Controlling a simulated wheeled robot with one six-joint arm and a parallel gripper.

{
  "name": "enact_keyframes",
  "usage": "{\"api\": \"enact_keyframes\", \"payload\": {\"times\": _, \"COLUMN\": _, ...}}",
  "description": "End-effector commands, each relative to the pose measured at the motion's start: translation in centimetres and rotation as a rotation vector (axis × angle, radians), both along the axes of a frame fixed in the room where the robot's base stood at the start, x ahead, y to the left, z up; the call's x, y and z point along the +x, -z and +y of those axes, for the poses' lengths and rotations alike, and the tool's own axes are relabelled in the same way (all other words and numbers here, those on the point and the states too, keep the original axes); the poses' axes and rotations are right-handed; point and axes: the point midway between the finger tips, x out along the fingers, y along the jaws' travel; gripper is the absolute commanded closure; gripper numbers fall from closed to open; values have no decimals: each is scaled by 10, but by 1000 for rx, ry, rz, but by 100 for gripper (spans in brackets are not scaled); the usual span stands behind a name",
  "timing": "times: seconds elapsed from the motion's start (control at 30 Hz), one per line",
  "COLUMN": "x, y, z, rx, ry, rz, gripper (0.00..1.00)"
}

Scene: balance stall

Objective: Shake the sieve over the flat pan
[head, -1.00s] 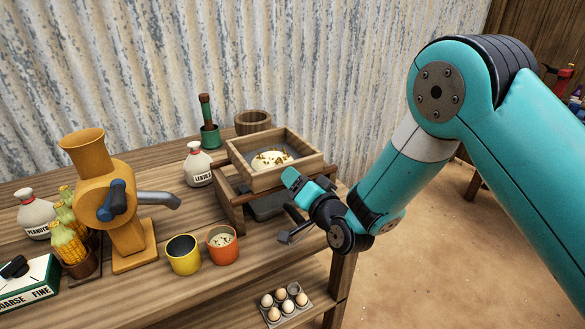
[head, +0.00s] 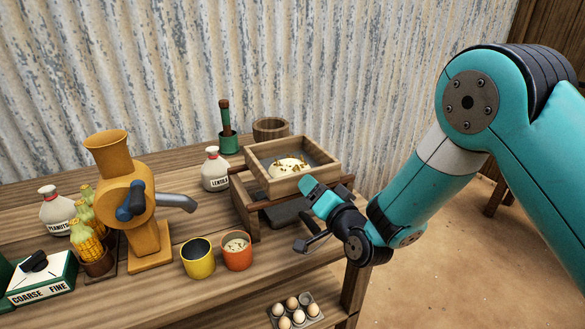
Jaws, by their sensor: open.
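The sieve (head: 264,181) is a square wooden frame with a mound of pale flour and brown bits (head: 288,167) inside. It rests on a wooden stand (head: 244,208) at the table's right end. The flat pan (head: 285,217) is dark grey and sits under the sieve within the stand, partly hidden. My gripper (head: 308,218) is open at the front right of the sieve and stand. Its fingers look empty, and part of it covers the sieve's near right corner area. I cannot tell whether it touches the stand.
An orange grinder (head: 133,200) stands left on the table (head: 205,293). A yellow cup (head: 198,262) and an orange cup (head: 237,255) stand in front. A lentil sack (head: 215,172) and a green mortar (head: 229,144) are behind. An egg tray (head: 296,311) sits on a lower shelf.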

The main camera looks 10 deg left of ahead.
Motion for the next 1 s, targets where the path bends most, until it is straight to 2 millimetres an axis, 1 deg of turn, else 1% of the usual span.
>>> {"api": "enact_keyframes", "payload": {"times": 0.03, "x": -2, "y": 5, "z": -2, "rx": 0, "ry": 1, "rz": -1, "gripper": 40}}
{"api": "enact_keyframes", "payload": {"times": 0.1, "x": -5, "y": 6, "z": -4, "rx": 0, "ry": 1, "rz": -1, "gripper": 40}}
{"api": "enact_keyframes", "payload": {"times": 0.47, "x": -25, "y": 6, "z": -18, "rx": 1, "ry": 1, "rz": -1, "gripper": 40}}
{"api": "enact_keyframes", "payload": {"times": 1.0, "x": -61, "y": 4, "z": -42, "rx": 1, "ry": 1, "rz": -2, "gripper": 40}}
